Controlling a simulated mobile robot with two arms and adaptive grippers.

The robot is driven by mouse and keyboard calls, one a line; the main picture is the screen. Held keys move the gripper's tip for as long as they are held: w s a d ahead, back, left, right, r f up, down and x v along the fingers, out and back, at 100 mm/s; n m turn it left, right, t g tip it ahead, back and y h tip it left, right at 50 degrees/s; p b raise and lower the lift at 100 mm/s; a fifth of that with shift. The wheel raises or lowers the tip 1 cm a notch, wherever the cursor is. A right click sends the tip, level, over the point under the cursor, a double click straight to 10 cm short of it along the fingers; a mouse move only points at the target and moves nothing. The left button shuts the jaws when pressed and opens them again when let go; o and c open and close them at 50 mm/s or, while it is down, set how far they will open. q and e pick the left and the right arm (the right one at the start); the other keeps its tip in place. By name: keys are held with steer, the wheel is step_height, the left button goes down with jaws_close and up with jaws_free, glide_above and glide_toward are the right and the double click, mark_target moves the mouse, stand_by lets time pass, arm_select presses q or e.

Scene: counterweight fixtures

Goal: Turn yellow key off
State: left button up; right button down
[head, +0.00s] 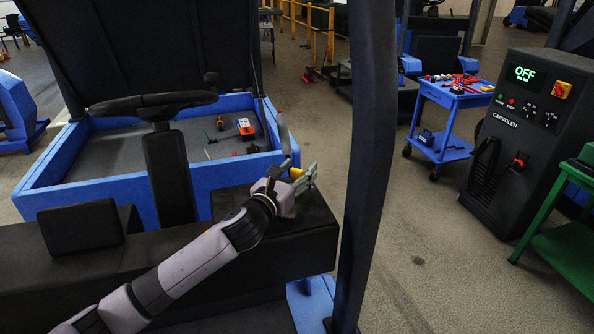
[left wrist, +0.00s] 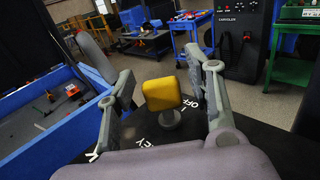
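The yellow key (left wrist: 161,94) is a blocky knob on a short grey stem, on a black panel with white lettering, including "OFF" just right of the stem and "KEY" in front of it. My left gripper (left wrist: 166,82) is open, with one finger on each side of the key and visible gaps between. In the head view the left gripper (head: 302,180) is over the black console (head: 318,222), and a bit of the yellow key (head: 296,173) shows between its fingers. The key's exact angle is hard to tell. My right gripper is not in view.
A steering wheel (head: 152,103) and blue-walled tray (head: 118,182) with small items lie left of the console. A dark post (head: 368,150) stands right of the gripper. Beyond are a blue cart (head: 452,98) and a charger cabinet (head: 515,130) whose display reads OFF.

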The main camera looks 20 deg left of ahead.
arm_select(q)
steer(key=c, duration=1.1)
steer(key=shift+o, duration=0.2)
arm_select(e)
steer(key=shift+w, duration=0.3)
arm_select(q)
steer(key=shift+n+y, duration=0.3)
steer(key=shift+y, duration=0.1)
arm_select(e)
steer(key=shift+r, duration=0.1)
arm_select(q)
steer(key=n+y, duration=0.2)
steer(key=y, duration=0.1)
steer(key=n+y+p, duration=0.1)
steer(key=n+y, duration=0.1)
steer(key=y, duration=0.2)
steer(key=shift+d+p, duration=0.15)
steer(key=shift+p, duration=0.15)
steer(key=shift+n+g+y+p, duration=0.15)
steer(key=shift+n+g+y, duration=0.5)
steer(key=shift+n+y, duration=0.55)
steer(key=shift+n+g+y+p, duration=0.15)
steer(key=shift+n+g+y, duration=0.65)
steer(key=shift+y, duration=0.7)
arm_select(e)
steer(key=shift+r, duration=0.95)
arm_select(q)
steer(key=shift+n+y, duration=0.3)
steer(key=o, duration=1.2)
